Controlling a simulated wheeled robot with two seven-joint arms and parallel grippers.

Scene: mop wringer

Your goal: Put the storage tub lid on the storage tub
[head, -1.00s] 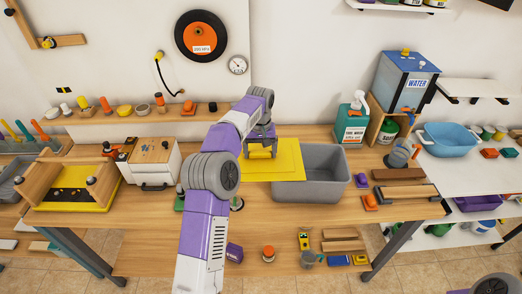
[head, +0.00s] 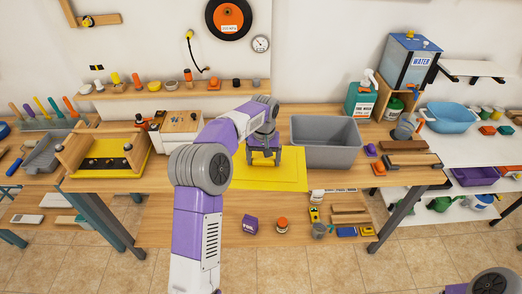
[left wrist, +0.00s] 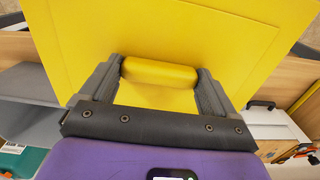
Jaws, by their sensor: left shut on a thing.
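The storage tub lid (head: 292,181) is a flat yellow panel with a raised yellow handle. My left gripper (head: 264,157) is shut on this handle (left wrist: 160,73), with one finger at each end of it in the left wrist view. The lid looks level and overlaps the bench's front edge in the head view; its exact height is unclear. The storage tub (head: 327,157) is an open grey box on the bench, right of the lid and farther back. Its grey side also shows at the left of the left wrist view (left wrist: 30,105). My right gripper is out of view.
A green spray bottle (head: 361,98) stands behind the tub's right side. Wooden blocks (head: 404,161) lie to its right. Small items sit on the lower shelf.

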